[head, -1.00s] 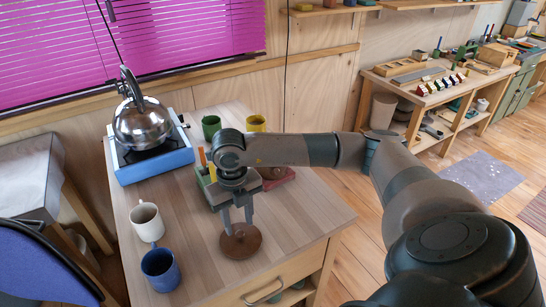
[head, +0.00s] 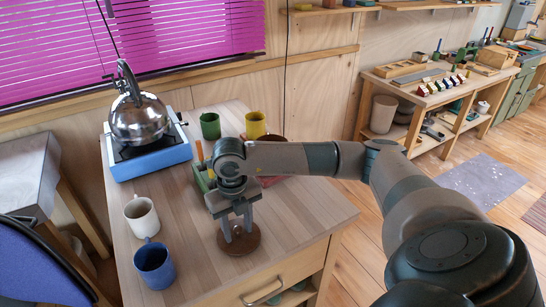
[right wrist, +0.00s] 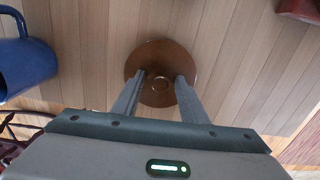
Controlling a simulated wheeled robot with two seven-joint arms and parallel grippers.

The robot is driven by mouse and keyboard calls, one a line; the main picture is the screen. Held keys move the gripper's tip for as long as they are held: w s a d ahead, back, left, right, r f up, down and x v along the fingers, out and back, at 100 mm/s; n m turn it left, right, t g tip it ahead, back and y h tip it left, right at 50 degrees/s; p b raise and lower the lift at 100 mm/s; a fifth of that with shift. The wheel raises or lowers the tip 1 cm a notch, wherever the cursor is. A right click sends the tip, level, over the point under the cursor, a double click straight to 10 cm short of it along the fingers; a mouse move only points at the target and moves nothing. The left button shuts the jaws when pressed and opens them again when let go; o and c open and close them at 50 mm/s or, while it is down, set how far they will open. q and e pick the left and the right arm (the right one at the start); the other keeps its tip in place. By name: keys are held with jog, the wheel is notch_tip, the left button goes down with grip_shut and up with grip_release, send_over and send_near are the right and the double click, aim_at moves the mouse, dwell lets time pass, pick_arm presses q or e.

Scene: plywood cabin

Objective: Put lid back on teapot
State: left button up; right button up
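The brown round lid (head: 240,246) lies on the wooden desk near its front edge. In the right wrist view, the lid (right wrist: 152,54) shows a small ring-like knob (right wrist: 160,84) at its middle. My right gripper (head: 237,234) is over the lid, pointing down, with its fingers apart. In the right wrist view, the fingertips (right wrist: 160,77) are on either side of the knob, with gaps visible. A brown rounded thing (head: 274,139), perhaps the teapot, shows behind my right forearm and is mostly hidden. My left gripper is not in view.
A silver kettle (head: 139,122) stands on a blue stove (head: 154,164) at the back left. Green (head: 210,126) and yellow (head: 255,124) mugs stand at the back. White (head: 141,216) and blue (head: 154,266) mugs stand left of the lid. A green holder (head: 203,178) is behind the gripper.

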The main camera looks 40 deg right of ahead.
jog(key=shift+s+a+f, duration=0.15)
jog(key=shift+s+f, duration=0.25)
jog(key=shift+f, duration=0.25)
jog(key=shift+c, duration=0.9)
jog(key=shift+w+r, duration=0.1)
jog(key=shift+r, duration=0.25)
jog(key=shift+c, duration=0.2)
jog(key=shift+w+r+p, duration=0.2)
jog(key=shift+r+p, duration=0.3)
jog(key=shift+r, duration=0.05)
jog(key=c, duration=0.6)
jog(key=shift+w+r+p, duration=0.1)
jog(key=shift+r+p, duration=0.8)
jog(key=shift+r, duration=1.4)
